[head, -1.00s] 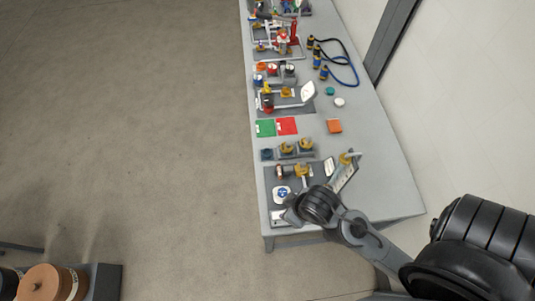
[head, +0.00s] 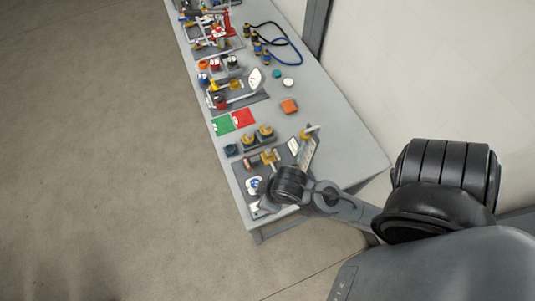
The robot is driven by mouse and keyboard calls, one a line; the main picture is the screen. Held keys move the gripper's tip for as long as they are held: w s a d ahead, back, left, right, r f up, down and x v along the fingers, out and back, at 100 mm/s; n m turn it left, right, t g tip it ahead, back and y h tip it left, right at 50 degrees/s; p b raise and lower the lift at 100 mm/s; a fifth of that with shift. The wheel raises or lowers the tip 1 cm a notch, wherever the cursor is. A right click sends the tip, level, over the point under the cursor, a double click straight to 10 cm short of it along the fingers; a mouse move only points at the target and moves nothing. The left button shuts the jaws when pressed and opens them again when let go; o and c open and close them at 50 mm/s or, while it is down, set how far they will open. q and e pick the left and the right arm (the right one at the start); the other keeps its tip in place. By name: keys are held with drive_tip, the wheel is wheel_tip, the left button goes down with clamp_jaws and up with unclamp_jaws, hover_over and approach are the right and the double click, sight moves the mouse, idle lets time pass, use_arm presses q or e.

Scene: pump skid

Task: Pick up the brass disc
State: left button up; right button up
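Several small brass-coloured parts show near the front end of the long grey table. Two brass-coloured pieces stand side by side, the left one (head: 248,138) and the right one (head: 265,131). A brass-coloured fitting (head: 270,157) sits on the dark skid plate just in front of them. At this size I cannot tell which, if any, is the brass disc. My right arm reaches in from the right, with its dark wrist over the near corner of the plate. My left gripper is not in view.
The grey table (head: 335,135) carries green (head: 222,124) and red (head: 243,118) cards, an orange block (head: 289,106), a teal disc (head: 276,73), a white disc (head: 288,82), blue cables (head: 285,42) and more pump fittings. The wall stands to the right. The floor at left is clear.

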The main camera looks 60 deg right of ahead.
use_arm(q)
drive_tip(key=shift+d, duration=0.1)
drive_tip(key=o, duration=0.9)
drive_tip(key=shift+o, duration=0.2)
